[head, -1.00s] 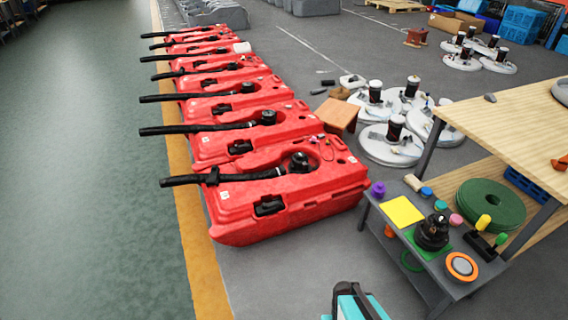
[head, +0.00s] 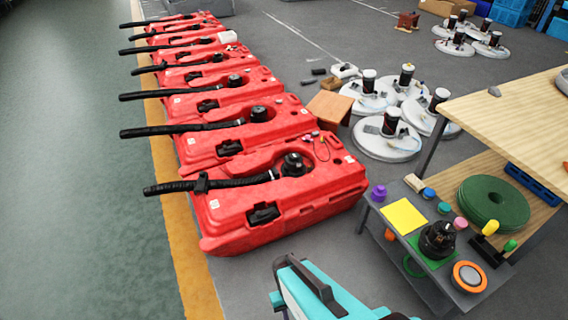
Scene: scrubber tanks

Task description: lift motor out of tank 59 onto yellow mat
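A row of red tanks runs away from me. The nearest tank (head: 285,205) has a black motor (head: 293,164) in its top recess, with a black hose to the left. The second tank (head: 240,135) also holds a black motor (head: 259,114). The number labels are too small to read, so I cannot tell which tank is 59. The yellow mat (head: 404,215) lies bare on the grey cart (head: 384,238). Another black motor (head: 437,240) stands on a green mat beside it. My teal and white arm (head: 325,292) shows at the bottom; my gripper is out of view.
The cart also carries an orange-rimmed disc (head: 469,276), coloured caps and yellow and green handled tools. A wooden workbench (head: 510,115) with a green coil (head: 493,203) stands right. The left floor is clear.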

